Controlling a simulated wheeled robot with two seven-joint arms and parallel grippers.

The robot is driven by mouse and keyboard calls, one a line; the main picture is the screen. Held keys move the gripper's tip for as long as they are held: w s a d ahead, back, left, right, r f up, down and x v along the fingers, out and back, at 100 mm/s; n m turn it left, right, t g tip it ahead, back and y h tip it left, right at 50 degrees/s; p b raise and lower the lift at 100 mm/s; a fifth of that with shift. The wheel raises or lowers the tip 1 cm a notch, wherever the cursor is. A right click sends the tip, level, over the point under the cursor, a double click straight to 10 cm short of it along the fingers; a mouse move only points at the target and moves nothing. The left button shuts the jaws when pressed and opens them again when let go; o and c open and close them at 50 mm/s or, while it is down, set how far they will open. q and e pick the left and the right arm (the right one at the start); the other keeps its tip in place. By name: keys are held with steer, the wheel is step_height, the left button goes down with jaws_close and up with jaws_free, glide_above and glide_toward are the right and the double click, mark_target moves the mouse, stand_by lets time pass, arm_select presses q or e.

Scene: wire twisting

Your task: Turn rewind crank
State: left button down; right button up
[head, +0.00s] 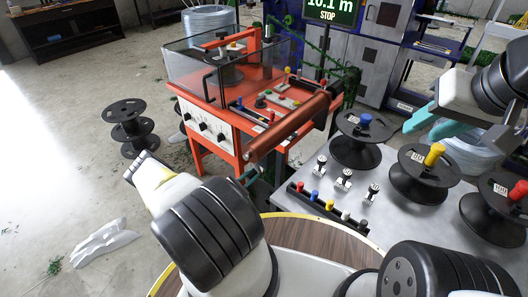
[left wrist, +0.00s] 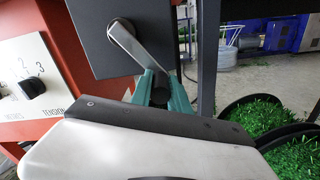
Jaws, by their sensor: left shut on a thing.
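The rewind crank (left wrist: 128,45) shows in the left wrist view as a flat metal arm on a dark square plate, slanting down to the right from its pivot. My left gripper (left wrist: 160,88) has its teal fingers shut on the crank's lower end; the grip itself is largely hidden between the fingers. In the head view my left gripper (head: 248,176) is at the near end of the orange-red machine (head: 205,125), below the roller, and the crank cannot be made out there. My right gripper (head: 437,122) is at the upper right, its teal fingers apart and empty, above the spool table.
A black spool (head: 130,130) stands on the floor at left. A display (head: 330,12) reads "10.1 m STOP".

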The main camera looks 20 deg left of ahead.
arm_select(q)
steer(key=shift+w+a+f+m, duration=0.3)
steer(key=shift+a+m, duration=0.6)
steer(key=shift+m, duration=0.45)
steer(key=shift+w+a+f+m, duration=0.2)
steer(key=shift+w+a+m, duration=0.2)
steer(key=shift+a+m, duration=0.75)
steer(key=shift+w+a+f+m, duration=0.3)
steer(key=shift+a+m, duration=0.35)
steer(key=shift+m, duration=0.95)
steer(key=c, duration=1.3)
jaws_free()
steer(key=shift+r, duration=0.1)
steer(key=shift+o, duration=0.2)
steer(key=shift+w, duration=0.1)
steer(key=shift+a, duration=0.1)
steer(key=v, duration=0.7)
steer(key=shift+s, duration=0.45)
